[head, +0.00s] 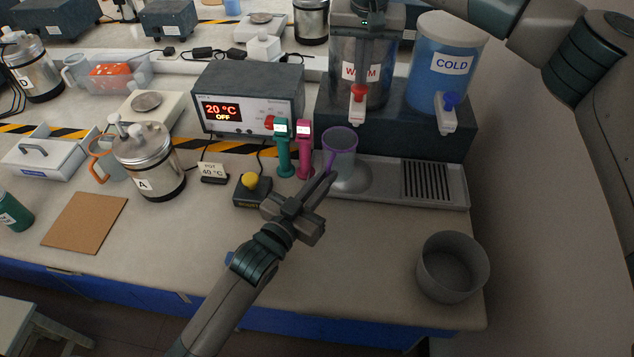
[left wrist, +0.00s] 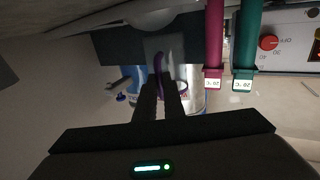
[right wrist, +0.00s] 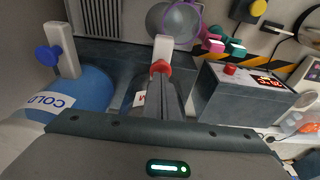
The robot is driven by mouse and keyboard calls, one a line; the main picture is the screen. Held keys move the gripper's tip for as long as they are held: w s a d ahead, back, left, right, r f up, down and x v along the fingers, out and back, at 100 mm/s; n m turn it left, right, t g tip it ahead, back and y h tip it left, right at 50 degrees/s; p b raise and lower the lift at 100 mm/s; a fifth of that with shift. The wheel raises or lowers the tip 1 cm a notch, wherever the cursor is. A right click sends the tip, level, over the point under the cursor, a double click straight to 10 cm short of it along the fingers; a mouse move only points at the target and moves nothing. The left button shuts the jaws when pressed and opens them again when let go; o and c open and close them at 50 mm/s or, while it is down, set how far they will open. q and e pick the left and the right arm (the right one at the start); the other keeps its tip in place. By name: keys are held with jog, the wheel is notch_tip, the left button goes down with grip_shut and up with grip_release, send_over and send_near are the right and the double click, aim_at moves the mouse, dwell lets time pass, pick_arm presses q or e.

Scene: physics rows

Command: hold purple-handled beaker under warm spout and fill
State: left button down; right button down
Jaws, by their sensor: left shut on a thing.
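The clear beaker with a purple rim and handle (head: 341,142) is upright below and slightly left of the warm tap (head: 357,106), over the left end of the drip tray. My left gripper (head: 329,180) is shut on its handle, seen purple between the fingers in the left wrist view (left wrist: 158,64). The beaker also shows in the right wrist view (right wrist: 182,24), close to the white spout. I cannot make out any water in it. My right gripper (right wrist: 163,82) has its fingers together at the red tap lever (right wrist: 160,67); whether they touch it is unclear.
The blue cold tank (head: 447,85) with its blue tap stands to the right. The drip tray (head: 462,192) has a slotted grate. Teal (head: 284,158) and magenta (head: 304,160) display sticks stand close left of the beaker. A grey pot (head: 452,268) sits front right; the front middle counter is clear.

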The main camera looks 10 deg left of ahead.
aim_at(345, 164)
pick_arm(q)
jog(key=shift+w+d, duration=1.6)
jog(key=shift+d, duration=0.05)
pick_arm(e)
jog(key=shift+f, duration=1)
dwell(5.3)
